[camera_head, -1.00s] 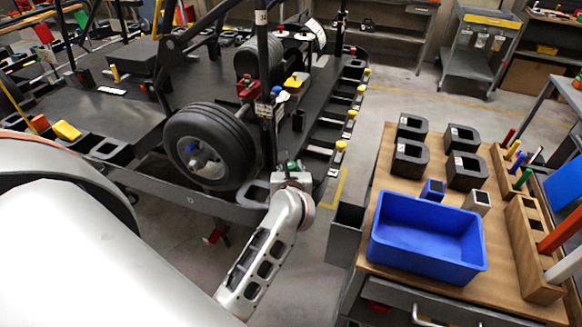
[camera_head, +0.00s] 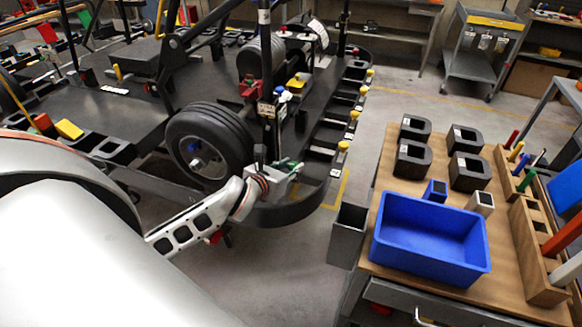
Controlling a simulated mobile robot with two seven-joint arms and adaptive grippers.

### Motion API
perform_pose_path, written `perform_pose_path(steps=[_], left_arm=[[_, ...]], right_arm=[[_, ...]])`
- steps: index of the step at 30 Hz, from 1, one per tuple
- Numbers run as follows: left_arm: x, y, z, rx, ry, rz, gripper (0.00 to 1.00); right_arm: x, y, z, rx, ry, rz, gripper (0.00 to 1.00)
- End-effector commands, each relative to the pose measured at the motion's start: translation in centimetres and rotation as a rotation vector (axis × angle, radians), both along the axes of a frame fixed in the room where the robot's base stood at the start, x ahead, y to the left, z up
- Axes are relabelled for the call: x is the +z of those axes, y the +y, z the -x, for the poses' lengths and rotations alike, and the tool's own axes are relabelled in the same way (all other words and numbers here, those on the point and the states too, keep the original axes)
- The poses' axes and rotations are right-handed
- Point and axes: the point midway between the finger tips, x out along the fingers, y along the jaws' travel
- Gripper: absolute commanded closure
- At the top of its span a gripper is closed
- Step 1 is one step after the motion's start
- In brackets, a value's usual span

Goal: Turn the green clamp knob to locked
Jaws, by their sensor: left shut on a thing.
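The green clamp knob (camera_head: 293,167) is small and sits at the front edge of the dark kart deck, right of the wheel (camera_head: 208,145) and by the foot of the black upright post (camera_head: 268,128). My left gripper (camera_head: 286,172) reaches in from the lower left and is shut on the knob, its fingers covering most of it. Only a bit of green shows at the fingertips. The knob's exact angle cannot be made out. My right gripper is out of view.
A wooden-topped cart (camera_head: 385,245) stands at the right with a blue bin (camera_head: 430,268) and several black blocks. Yellow-topped posts (camera_head: 342,147) line the kart's right edge.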

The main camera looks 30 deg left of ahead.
Motion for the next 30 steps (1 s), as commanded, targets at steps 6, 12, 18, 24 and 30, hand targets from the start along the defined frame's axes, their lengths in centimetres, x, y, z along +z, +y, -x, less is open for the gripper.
perform_pose_path(steps=[6,12,18,24,30], left_arm=[[0.29,0.48,-0.15,-0.1,-0.003,-0.013,0.97],[0.28,0.55,-0.18,-0.171,-0.003,-0.008,0.97],[0.3,0.52,-0.2,-0.22,-0.006,-0.006,0.97],[0.28,0.5,-0.22,-0.243,-0.006,-0.004,0.97],[0.29,0.49,-0.23,-0.248,-0.006,-0.001,0.97]], right_arm=[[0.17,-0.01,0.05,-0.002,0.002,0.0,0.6],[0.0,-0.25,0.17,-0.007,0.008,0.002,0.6],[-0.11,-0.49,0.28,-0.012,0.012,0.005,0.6],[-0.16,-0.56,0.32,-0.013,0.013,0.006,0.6],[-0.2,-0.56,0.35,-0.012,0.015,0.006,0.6]])
